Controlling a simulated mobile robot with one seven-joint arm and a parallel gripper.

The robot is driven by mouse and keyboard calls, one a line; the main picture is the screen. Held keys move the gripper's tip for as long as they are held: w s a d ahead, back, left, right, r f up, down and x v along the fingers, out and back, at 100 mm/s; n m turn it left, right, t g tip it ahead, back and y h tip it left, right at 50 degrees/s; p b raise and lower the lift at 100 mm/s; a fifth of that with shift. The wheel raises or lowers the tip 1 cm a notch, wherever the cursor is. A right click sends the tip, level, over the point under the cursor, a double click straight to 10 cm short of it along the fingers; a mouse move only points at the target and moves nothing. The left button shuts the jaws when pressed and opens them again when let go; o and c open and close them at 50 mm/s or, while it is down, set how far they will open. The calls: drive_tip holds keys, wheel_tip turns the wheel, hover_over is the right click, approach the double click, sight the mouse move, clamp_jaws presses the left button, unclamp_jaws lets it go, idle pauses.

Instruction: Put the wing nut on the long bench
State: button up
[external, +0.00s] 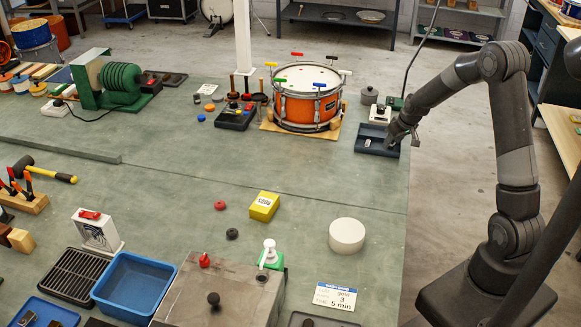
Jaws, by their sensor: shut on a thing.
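My gripper (389,138) is low over the right side of a dark blue tray (362,152) at the right end of the long bench (330,185). The bench has a grey-green top. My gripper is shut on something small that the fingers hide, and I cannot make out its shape. A small pale object (367,143) is in the tray, just left of my fingers. It is too small to tell whether it is a wing nut. I cannot identify the wing nut for certain in this view.
Left of the tray stands an orange drum (305,109) on a wooden board. A white device (380,114) and a grey pot (369,96) are behind the tray. A yellow box (264,206) and a white round block (347,235) sit nearer. Bare bench lies between them.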

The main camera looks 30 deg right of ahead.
drive_tip(key=shift+f, duration=0.4)
drive_tip(key=o, duration=1.1)
drive_tip(key=shift+d, duration=0.1)
drive_tip(key=s+a+r, duration=0.4)
drive_tip(key=s+r, duration=0.5)
drive_tip(key=r, duration=0.2)
drive_tip(key=s+a+r, duration=0.3)
drive_tip(key=s+r, duration=0.6)
drive_tip(key=r, duration=0.1)
drive_tip(key=shift+t, duration=0.5)
drive_tip(key=s+a+r, duration=0.1)
drive_tip(key=s, duration=0.4)
drive_tip(key=s+a, duration=0.1)
drive_tip(key=s, duration=0.4)
drive_tip(key=s+a+r, duration=0.1)
drive_tip(key=s, duration=0.5)
drive_tip(key=shift+a+r, duration=0.2)
drive_tip(key=shift+r, duration=0.15)
